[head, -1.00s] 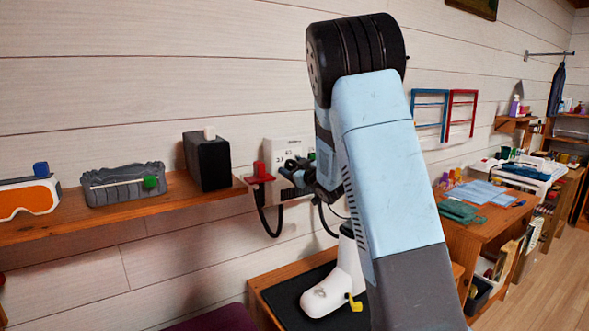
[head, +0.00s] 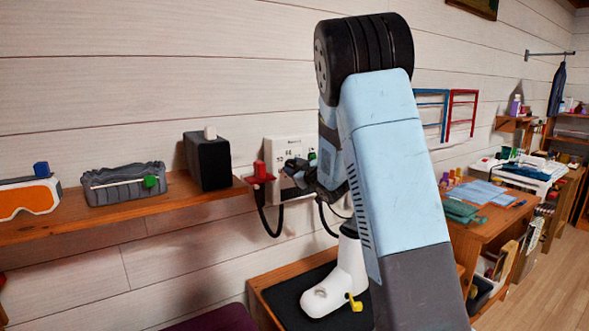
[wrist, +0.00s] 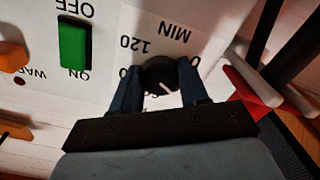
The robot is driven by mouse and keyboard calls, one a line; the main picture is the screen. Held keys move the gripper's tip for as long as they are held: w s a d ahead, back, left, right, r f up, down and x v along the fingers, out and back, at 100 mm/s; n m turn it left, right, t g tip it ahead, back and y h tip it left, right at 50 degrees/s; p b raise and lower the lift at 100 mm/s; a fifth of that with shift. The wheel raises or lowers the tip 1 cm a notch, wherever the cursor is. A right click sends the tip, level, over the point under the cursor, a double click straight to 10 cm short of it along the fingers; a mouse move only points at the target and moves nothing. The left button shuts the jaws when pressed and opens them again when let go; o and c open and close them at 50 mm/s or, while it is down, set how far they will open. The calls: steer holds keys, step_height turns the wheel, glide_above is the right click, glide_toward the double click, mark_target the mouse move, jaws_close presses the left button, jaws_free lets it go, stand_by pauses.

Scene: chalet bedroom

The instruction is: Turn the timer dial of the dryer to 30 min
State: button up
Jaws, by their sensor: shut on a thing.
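The dryer's white control box (head: 284,147) hangs on the plank wall in the head view, partly hidden by my arm. In the wrist view its face is upside down, with MIN and 120 printed near the black timer dial (wrist: 158,72). The dial has a pale pointer line; other scale numbers are covered or cut off. My gripper (wrist: 160,69) is shut on the dial, one dark finger on each side. It also shows at the box in the head view (head: 299,170). A green switch (wrist: 75,44) marked OFF sits beside the dial.
A red part (head: 260,172) with a black cable is left of the box; an orange knob (wrist: 13,56) is at the wrist view's left edge. A wooden shelf (head: 160,203) holds a black box (head: 207,163). A white boot (head: 338,284) stands below on a dark tray.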

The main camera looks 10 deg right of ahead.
stand_by(0.3)
steer(key=o, duration=1.1)
steer(key=shift+c, duration=0.2)
steer(key=shift+s, duration=0.1)
steer(key=v, duration=1.3)
steer(key=shift+s, duration=0.25)
steer(key=shift+d, duration=0.2)
steer(key=s+d+r+m+g+h, duration=0.1)
steer(key=s+r+m+g+h, duration=0.15)
steer(key=s, duration=0.25)
steer(key=s+d+r+m+g+h, duration=0.2)
steer(key=s+r+m+h, duration=0.15)
steer(key=s, duration=0.25)
steer(key=s+a+f+m+g, duration=0.1)
steer(key=s+a+g, duration=0.2)
steer(key=s, duration=0.9)
steer(key=s+a+f+m+g, duration=0.1)
steer(key=s+a+g, duration=0.3)
steer(key=s, duration=0.9)
steer(key=shift+m, duration=0.7)
